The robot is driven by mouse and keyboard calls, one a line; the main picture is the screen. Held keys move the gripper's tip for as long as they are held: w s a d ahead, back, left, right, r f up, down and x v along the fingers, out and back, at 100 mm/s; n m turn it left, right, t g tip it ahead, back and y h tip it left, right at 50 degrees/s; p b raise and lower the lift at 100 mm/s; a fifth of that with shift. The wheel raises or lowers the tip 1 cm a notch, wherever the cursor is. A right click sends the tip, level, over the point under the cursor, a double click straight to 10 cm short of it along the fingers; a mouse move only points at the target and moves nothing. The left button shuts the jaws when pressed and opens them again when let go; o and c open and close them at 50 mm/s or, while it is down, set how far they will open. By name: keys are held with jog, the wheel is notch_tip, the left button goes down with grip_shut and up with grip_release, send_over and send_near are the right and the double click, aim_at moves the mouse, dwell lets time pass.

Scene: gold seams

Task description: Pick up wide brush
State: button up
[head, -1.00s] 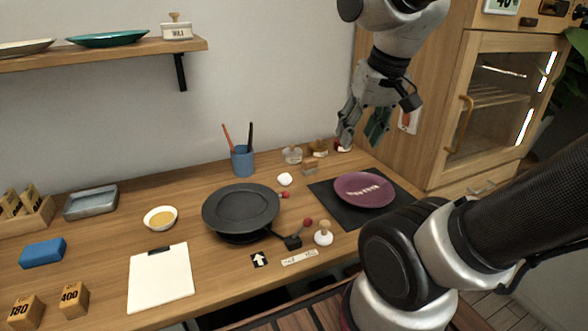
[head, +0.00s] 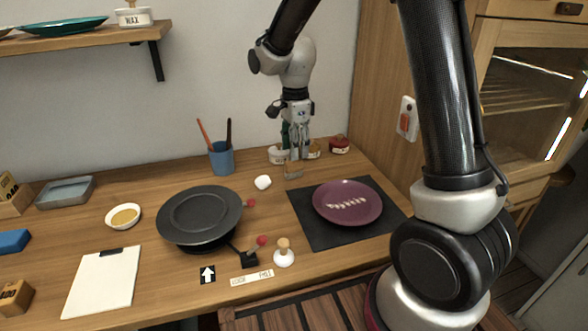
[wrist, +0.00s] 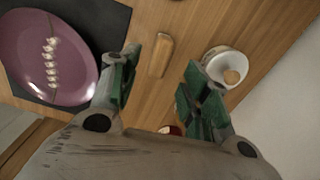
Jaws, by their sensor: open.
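A small upright piece with a wooden top, which I take for the wide brush (head: 293,171), stands on the table behind the dark mat. In the wrist view its pale wooden top (wrist: 160,55) shows between the fingers. My gripper (head: 296,156) points down just above and behind it, partly in front of the small jars. In the wrist view my gripper (wrist: 162,60) has its green fingers open, one on each side of the wooden top, with nothing held. Its lower part is hidden in the wrist view, and I cannot tell the exact height gap.
A white jar (wrist: 222,66) with a wooden knob stands close to the right finger. A red-lidded jar (head: 339,146) is nearby. The purple plate (head: 347,203) lies on the dark mat (head: 318,236). A blue cup (head: 221,158) with two handles and a black turntable (head: 200,215) are left.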

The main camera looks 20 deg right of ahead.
aim_at(294, 171)
jog(key=f, duration=0.6)
jog(key=shift+a+f, duration=0.2)
grip_shut()
